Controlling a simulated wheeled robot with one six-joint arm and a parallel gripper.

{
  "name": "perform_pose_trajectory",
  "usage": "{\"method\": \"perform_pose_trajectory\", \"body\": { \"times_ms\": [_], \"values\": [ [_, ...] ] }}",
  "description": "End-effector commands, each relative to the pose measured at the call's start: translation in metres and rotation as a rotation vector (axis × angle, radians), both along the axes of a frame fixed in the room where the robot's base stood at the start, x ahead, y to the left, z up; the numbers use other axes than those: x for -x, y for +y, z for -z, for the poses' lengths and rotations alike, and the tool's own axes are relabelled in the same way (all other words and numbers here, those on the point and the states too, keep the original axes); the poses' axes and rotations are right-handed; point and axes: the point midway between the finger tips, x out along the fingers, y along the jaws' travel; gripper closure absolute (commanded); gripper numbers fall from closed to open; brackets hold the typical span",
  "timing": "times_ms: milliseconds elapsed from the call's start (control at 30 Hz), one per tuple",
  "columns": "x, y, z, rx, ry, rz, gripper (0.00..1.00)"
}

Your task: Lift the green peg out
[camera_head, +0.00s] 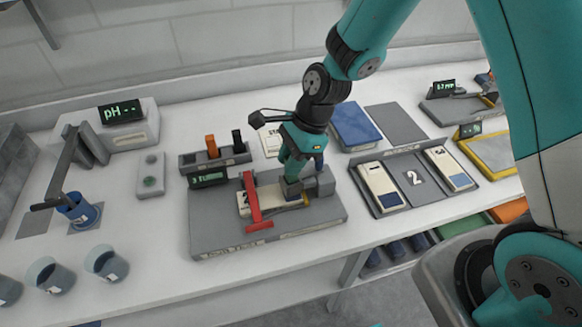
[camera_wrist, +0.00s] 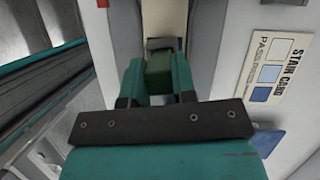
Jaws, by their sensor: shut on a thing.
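My gripper (camera_head: 292,180) is low over the right part of a grey fixture plate (camera_head: 215,232). In the wrist view its teal fingers (camera_wrist: 159,76) are shut on a dark green block (camera_wrist: 158,70), which looks like the green peg. In the head view the fingers end at a small grey block (camera_head: 291,190) on the plate, and the peg is mostly hidden by them. How deep the peg sits cannot be told. A pale card or strip (camera_head: 258,203) lies on the plate beside the fingers, under a red bar (camera_head: 252,200).
A rack (camera_head: 188,162) with an orange peg (camera_head: 212,146) and a black peg (camera_head: 237,140) stands behind the plate. A tray marked 2 (camera_head: 412,178) is at the right. A stain card (camera_wrist: 273,70) lies near. Beakers (camera_head: 50,275) stand at the left.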

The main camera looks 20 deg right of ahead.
Motion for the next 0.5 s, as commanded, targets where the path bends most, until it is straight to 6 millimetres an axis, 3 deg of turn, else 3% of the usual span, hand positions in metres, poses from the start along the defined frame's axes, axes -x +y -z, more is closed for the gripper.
{"method": "perform_pose_trajectory", "body": {
  "times_ms": [167,500],
  "values": [
    [-0.001,0.0,-0.036,-0.001,-0.008,0.0,1.0],
    [-0.001,0.0,-0.13,-0.001,-0.008,0.0,1.0]
  ]
}}
